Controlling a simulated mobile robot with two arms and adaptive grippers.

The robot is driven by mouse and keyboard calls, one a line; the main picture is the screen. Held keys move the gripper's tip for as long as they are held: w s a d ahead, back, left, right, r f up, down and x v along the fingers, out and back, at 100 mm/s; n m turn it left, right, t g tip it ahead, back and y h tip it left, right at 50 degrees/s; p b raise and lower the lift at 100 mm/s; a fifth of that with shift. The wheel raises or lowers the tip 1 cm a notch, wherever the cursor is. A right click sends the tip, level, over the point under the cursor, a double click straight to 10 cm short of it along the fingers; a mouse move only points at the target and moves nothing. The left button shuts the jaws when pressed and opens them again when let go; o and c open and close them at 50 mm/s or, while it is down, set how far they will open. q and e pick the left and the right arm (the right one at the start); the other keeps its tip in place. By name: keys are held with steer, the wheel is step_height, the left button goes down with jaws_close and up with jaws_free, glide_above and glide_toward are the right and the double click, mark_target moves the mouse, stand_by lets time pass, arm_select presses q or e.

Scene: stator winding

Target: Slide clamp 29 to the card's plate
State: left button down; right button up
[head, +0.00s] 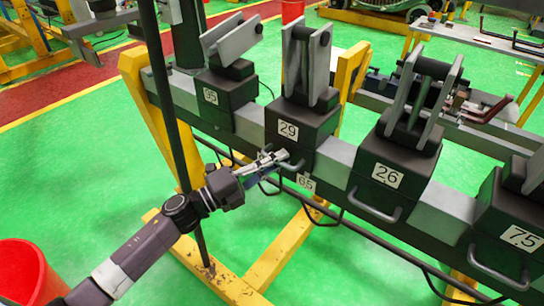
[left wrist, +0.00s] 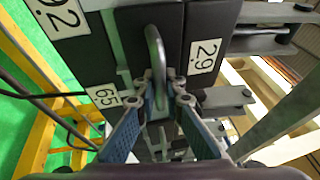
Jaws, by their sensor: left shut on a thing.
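Clamp 29 (head: 297,118) is a dark block with grey upright jaws, riding on a long grey beam (head: 340,165). My left gripper (head: 283,160) reaches its front handle from the left. In the left wrist view the fingers (left wrist: 165,90) are shut on the grey looped handle (left wrist: 153,45), beside the 29 label (left wrist: 203,57). A small plate marked 65 (head: 306,181) is just below and right of the clamp on the beam; it also shows in the left wrist view (left wrist: 103,96). No card is clearly visible. My right gripper is out of view.
Clamp 26 (head: 398,165) stands to the right on the beam, with a short bare stretch between. Clamp 75 (head: 510,225) is farther right. Another clamp (head: 222,100) stands left. A yellow stand (head: 288,245) supports the beam. A red bucket (head: 25,275) is at lower left.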

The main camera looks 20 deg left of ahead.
arm_select(q)
steer(key=d, duration=0.2)
steer(key=s+d, duration=0.2)
steer(key=d, duration=0.1)
steer(key=shift+d+p, duration=0.35)
steer(key=shift+s+d, duration=0.1)
steer(key=shift+d, duration=0.15)
steer(key=shift+a, duration=0.2)
steer(key=c, duration=2)
jaws_free()
steer(key=shift+a, duration=0.3)
steer(key=shift+d, duration=0.1)
steer(key=v, duration=1.2)
steer(key=shift+f, duration=0.1)
